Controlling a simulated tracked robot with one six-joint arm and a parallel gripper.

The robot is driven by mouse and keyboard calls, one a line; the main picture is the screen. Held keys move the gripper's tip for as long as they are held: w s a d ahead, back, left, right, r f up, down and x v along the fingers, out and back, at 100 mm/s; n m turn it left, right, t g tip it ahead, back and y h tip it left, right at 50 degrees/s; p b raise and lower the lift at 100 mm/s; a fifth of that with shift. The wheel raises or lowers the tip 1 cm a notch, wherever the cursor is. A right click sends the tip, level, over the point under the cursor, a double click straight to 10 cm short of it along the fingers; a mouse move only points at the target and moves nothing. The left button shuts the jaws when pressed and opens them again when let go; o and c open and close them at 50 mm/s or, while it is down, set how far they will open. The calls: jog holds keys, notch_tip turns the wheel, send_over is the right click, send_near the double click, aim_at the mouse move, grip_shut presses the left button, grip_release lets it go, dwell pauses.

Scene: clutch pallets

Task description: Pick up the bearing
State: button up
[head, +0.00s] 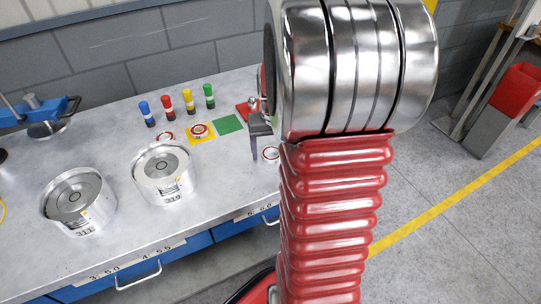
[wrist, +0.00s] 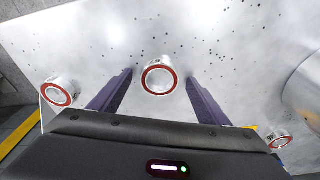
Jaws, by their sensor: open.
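A bearing (wrist: 158,80), a short silver ring with a red band, shows between my two dark purple fingers in the wrist view. My gripper (wrist: 160,74) is open, with a gap on both sides of this bearing; I cannot tell how far the tips are above the table. A second bearing (wrist: 58,93) is to the left, near the table edge, and a third (wrist: 278,139) is at the lower right. In the head view a bearing (head: 271,155) sits just right of my gripper's finger, partly hidden by my arm. Another bearing (head: 199,130) lies on a yellow square, and one (head: 166,135) lies left of it.
Two round metal drums (head: 78,200) (head: 163,172) stand toward the table's front. Several coloured bottles (head: 168,104) stand behind the bearings. A green square (head: 228,124) is bare. A blue clamp-like tool (head: 40,110) is at the far left. Blue drawers (head: 215,235) are below.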

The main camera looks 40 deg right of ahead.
jog(key=shift+c, duration=0.2)
jog(key=c, duration=1.2)
